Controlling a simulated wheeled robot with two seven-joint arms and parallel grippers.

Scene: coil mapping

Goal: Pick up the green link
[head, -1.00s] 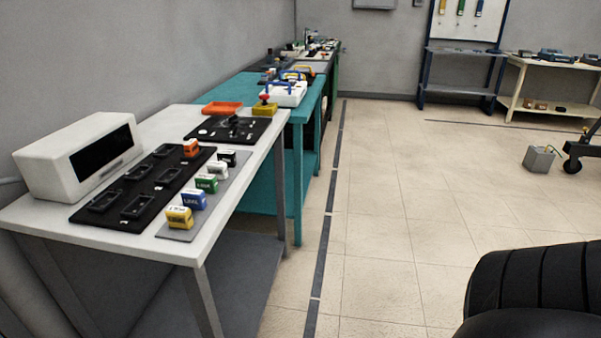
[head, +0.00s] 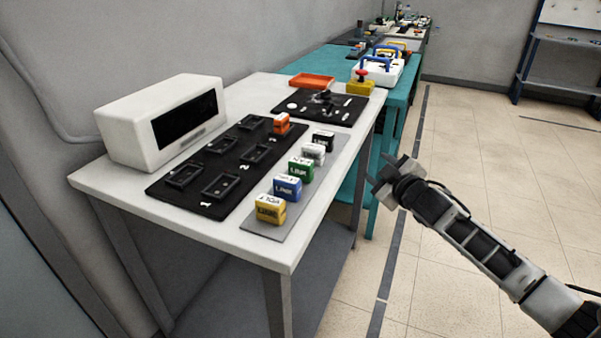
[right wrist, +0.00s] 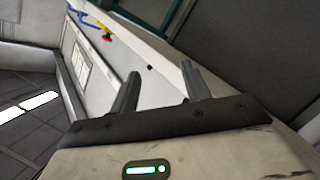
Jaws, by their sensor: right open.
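The green link (head: 300,168) is a small green block with a white top. It stands on a grey strip (head: 268,221) along the near right side of the white table, between a blue link (head: 287,188) and a white-grey link (head: 314,153). My right gripper (head: 378,183) is open and empty, out to the right of the table edge and apart from the green link. Its two fingers (right wrist: 157,92) also show in the right wrist view, spread with nothing between them. The green link cannot be made out in the right wrist view. My left gripper is not in view.
A yellow link (head: 270,209) and a black link (head: 323,140) stand on the same strip. A black board (head: 215,206) with sockets holds an orange link (head: 282,124). A white box (head: 160,145) stands behind. The table edge lies between my right gripper and the links.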

